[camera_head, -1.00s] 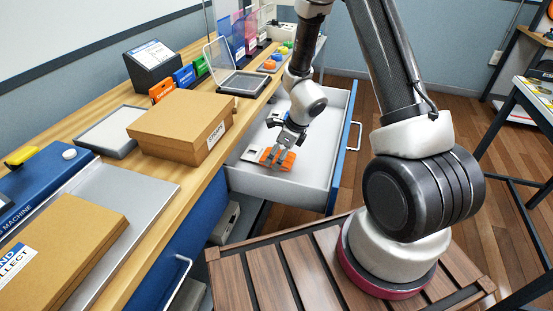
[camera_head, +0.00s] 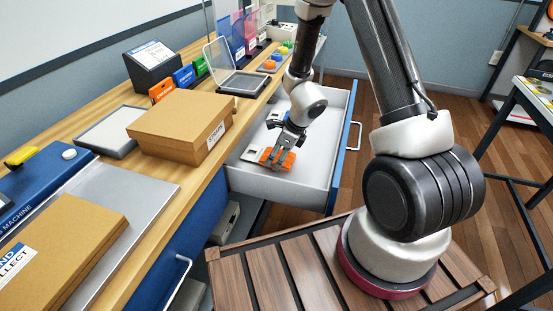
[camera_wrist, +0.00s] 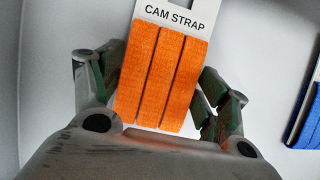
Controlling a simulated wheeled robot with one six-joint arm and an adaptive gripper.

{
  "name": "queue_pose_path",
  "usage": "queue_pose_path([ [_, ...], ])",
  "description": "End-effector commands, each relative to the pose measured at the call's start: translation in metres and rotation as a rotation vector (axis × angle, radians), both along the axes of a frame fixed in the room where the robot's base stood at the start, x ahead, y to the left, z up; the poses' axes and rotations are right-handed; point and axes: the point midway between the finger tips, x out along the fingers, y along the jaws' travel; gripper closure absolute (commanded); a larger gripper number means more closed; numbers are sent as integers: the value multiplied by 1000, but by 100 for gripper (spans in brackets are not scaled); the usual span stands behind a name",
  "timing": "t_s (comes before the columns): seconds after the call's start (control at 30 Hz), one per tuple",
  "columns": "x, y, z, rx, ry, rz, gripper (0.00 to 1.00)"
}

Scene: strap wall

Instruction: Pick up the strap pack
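The orange strap pack (camera_wrist: 163,75) lies in the open drawer, with its white card reading "CAM STRAP" (camera_wrist: 175,18) at the top of the wrist view. It also shows in the head view (camera_head: 287,161), partly covered by my fingers. My gripper (camera_wrist: 163,72) is open and low over the pack, one finger on each side of the straps. The left finger is at or very near the pack's left edge; whether it touches cannot be told. A narrow gap shows by the right finger.
The drawer's front wall (camera_head: 340,150) and near wall (camera_head: 275,188) stand close around my gripper. A blue strap pack (camera_wrist: 305,115) lies to the right in the wrist view. A cardboard box (camera_head: 182,125) sits on the wooden counter (camera_head: 150,188) beside the drawer.

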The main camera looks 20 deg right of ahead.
Motion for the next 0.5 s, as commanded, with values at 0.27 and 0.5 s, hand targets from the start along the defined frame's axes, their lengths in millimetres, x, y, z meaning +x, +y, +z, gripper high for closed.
queue_pose_path([
  [0.27, 0, 0, 0, 0, 0, 0, 49],
  [0.5, 1, -1, 8, 0, -2, 1, 49],
])
